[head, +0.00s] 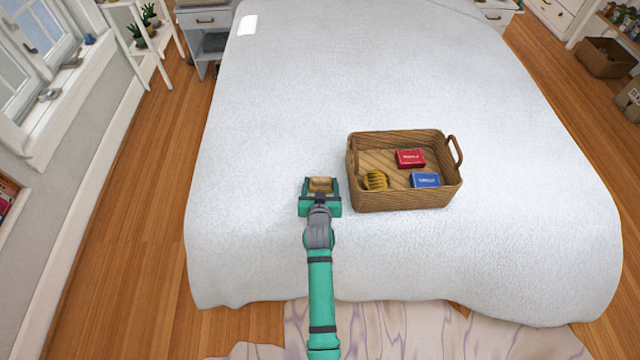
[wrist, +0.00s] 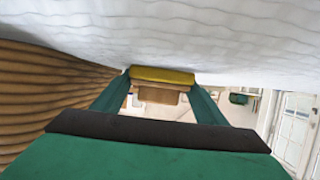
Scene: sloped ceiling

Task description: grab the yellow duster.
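The yellow duster (wrist: 162,75) shows in the wrist view as a block with a yellow strip against the bed cover and a tan wooden part. In the head view its tan top (head: 320,184) shows on the bed, left of the basket. My green gripper (head: 320,190) is low over the bed, with its fingers spread on either side of the duster. In the wrist view small gaps show between the fingers and the tan part. Whether the fingertips touch the yellow strip cannot be told.
A wicker basket (head: 400,199) stands close to the right of my gripper.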

